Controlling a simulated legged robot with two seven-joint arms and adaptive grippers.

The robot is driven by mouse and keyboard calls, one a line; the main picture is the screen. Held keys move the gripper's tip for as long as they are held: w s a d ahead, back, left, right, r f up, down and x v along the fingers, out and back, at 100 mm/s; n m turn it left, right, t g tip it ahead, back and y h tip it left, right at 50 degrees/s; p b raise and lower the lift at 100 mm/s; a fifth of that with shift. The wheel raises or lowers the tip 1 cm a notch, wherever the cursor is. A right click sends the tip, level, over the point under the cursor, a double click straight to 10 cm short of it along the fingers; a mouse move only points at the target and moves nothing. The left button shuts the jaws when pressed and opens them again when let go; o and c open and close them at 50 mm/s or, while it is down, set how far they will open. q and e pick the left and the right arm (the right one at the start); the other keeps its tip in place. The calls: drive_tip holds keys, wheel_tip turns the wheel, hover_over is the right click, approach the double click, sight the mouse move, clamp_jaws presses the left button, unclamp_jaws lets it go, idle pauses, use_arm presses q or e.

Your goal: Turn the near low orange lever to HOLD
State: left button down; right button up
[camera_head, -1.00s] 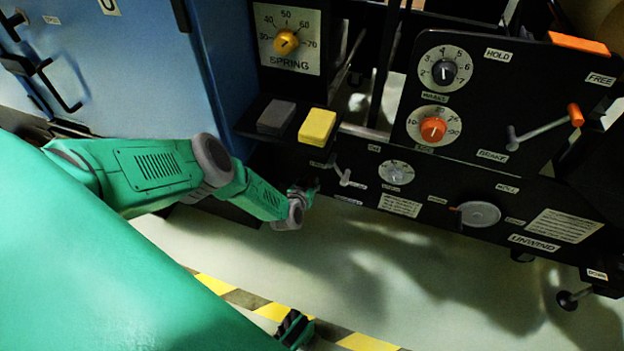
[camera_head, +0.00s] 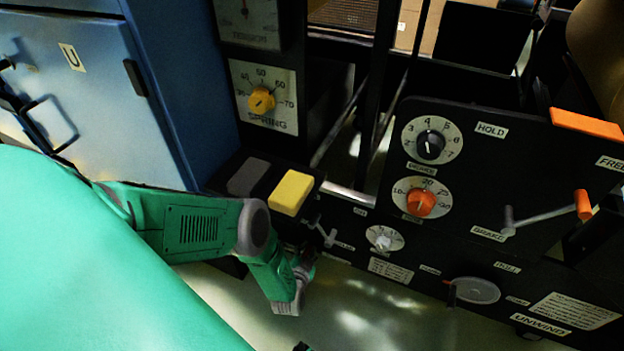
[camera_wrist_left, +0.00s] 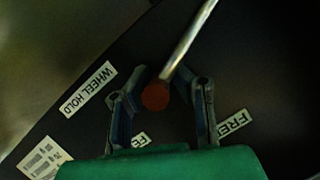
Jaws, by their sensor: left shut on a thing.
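The low lever shows in the left wrist view as a thin metal rod with a round orange-red end (camera_wrist_left: 156,96), over a black panel. The end lies between the two fingers of my left gripper (camera_wrist_left: 162,84), which is shut on it. A WHEEL HOLD label (camera_wrist_left: 88,88) is left of the end and a FREE label (camera_wrist_left: 233,123) is right of it. A third label below is partly covered by a finger. In the head view my left gripper (camera_head: 306,262) is at the low left of the black machine front, and the lever there is hidden.
Another orange-tipped lever, marked BRAKE (camera_head: 583,205), stands higher at the right. A small grey lever (camera_head: 325,235) is just above my left gripper. A yellow block (camera_head: 291,192), a grey block (camera_head: 248,176) and several dials are nearby. A blue cabinet (camera_head: 85,90) stands left.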

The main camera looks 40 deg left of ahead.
use_arm(q)
drive_tip(key=shift+m+y, duration=0.3)
drive_tip(key=shift+m, duration=0.2)
drive_tip(key=shift+s+d+f+b, duration=0.15)
drive_tip(key=shift+f, duration=0.5)
drive_tip(key=shift+s+d+f+b, duration=0.1)
drive_tip(key=shift+s+f, duration=0.05)
drive_tip(key=shift+f, duration=0.55)
drive_tip(key=shift+s+d+f+b, duration=0.15)
drive_tip(key=shift+f, duration=0.5)
drive_tip(key=shift+a, duration=0.1)
drive_tip(key=c, duration=1.4)
unclamp_jaws()
drive_tip(key=shift+a, duration=0.1)
drive_tip(key=shift+r, duration=0.15)
